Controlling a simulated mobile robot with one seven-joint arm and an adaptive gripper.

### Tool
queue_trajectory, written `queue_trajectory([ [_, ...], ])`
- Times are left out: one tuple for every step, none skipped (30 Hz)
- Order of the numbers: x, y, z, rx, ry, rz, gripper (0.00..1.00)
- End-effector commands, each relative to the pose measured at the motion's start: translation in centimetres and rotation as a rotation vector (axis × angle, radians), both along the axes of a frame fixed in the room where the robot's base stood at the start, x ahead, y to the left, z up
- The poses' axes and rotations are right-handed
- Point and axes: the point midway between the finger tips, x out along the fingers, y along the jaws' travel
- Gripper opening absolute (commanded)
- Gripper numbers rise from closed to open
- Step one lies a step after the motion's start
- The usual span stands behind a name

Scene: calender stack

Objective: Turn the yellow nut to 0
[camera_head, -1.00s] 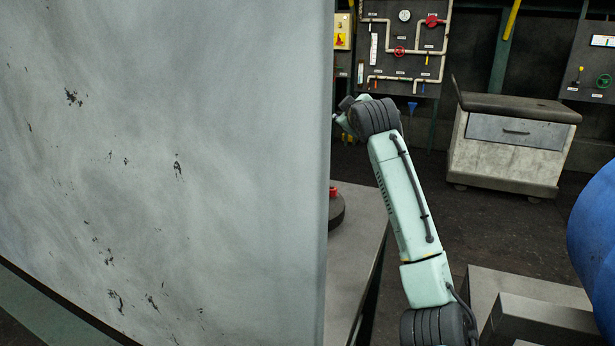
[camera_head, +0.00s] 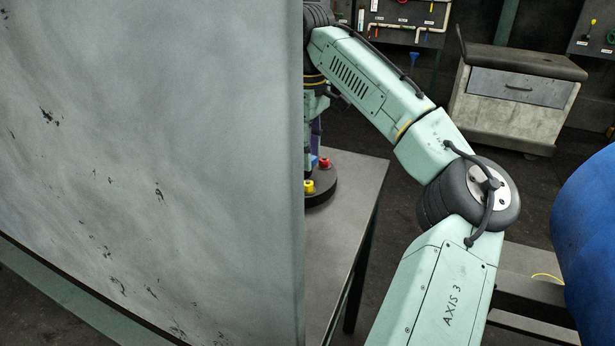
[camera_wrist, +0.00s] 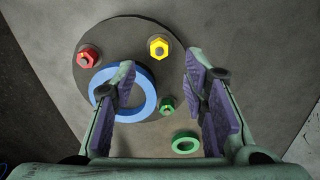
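The yellow nut (camera_wrist: 158,47) sits upright on a dark round disc (camera_wrist: 135,32), near its rim; in the head view the yellow nut (camera_head: 308,187) shows beside the panel edge. The red nut (camera_wrist: 88,58) and green nut (camera_wrist: 167,104) are on the same disc. A blue ring (camera_wrist: 146,86) lies over its lower part, partly behind my left finger. My gripper (camera_wrist: 160,72) is open above the disc, fingers wide apart with nothing between their pads. The yellow nut appears beyond the fingertips. In the head view my gripper is mostly hidden by the panel. Any number marks are unreadable.
A green ring (camera_wrist: 186,142) lies on the grey table (camera_wrist: 230,35) beside the disc. A large grey panel (camera_head: 150,150) fills the head view's left side. A blue rounded object (camera_head: 588,240) stands at right, and a drawer cabinet (camera_head: 515,95) behind.

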Motion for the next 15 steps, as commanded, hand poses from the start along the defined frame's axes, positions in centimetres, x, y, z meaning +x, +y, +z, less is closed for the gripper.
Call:
queue_trajectory([
  [0.0,0.0,-1.3,0.003,0.003,0.002,0.40],
  [0.0,0.1,-1.9,0.004,0.002,0.002,0.40],
  [0.0,0.1,-2.7,0.004,0.002,0.003,0.40],
  [0.0,0.1,-3.2,0.004,0.002,0.003,0.40],
  [0.0,0.1,-3.7,0.004,0.002,0.003,0.40],
  [0.0,0.1,-4.4,0.004,0.001,0.002,0.40],
  [0.0,0.1,-4.8,0.005,0.001,0.002,0.40],
  [0.0,0.1,-5.2,0.003,-0.001,0.001,0.40],
  [0.0,0.0,-5.7,0.003,-0.001,0.000,0.40],
  [0.0,0.0,-6.0,0.003,-0.001,0.000,0.40],
  [0.0,0.0,-6.3,0.003,-0.001,0.000,0.40],
  [0.0,0.0,-6.6,0.003,-0.001,0.000,0.40],
  [0.0,0.0,-6.8,0.002,-0.002,0.000,0.40],
  [0.0,0.0,-6.9,0.002,-0.002,0.000,0.40],
  [0.0,0.0,-7.1,0.002,-0.003,0.000,0.40],
])
